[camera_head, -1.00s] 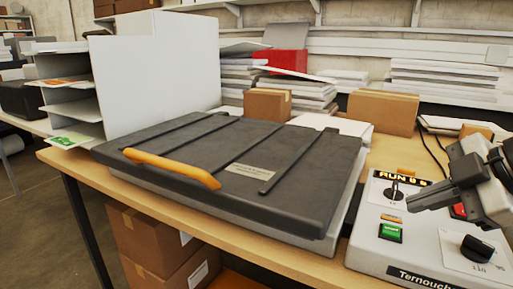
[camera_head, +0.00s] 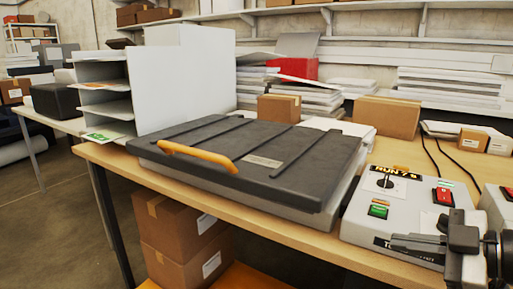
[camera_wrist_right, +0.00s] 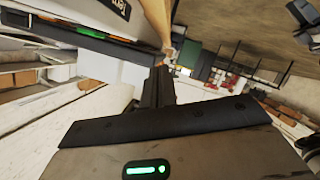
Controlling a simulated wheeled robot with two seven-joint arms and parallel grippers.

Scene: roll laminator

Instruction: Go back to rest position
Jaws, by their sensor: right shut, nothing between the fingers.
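My right gripper (camera_head: 402,243) is at the lower right of the head view, in front of the grey control box (camera_head: 358,222). Its fingers are shut and empty, and they point left across the box's front face. I cannot tell whether they touch it. In the right wrist view the dark fingers (camera_wrist_right: 158,88) are together with nothing between them. My left gripper is not in the head view. The laminator (camera_head: 285,150) has its black lid with an orange handle (camera_head: 198,156) down.
The wooden table (camera_head: 255,222) has a front edge close to my right gripper. The box carries a lever, a green button (camera_head: 378,211) and a red switch (camera_head: 443,196). A white paper sorter (camera_head: 185,85) stands at the left. Cardboard boxes (camera_head: 180,232) sit under the table.

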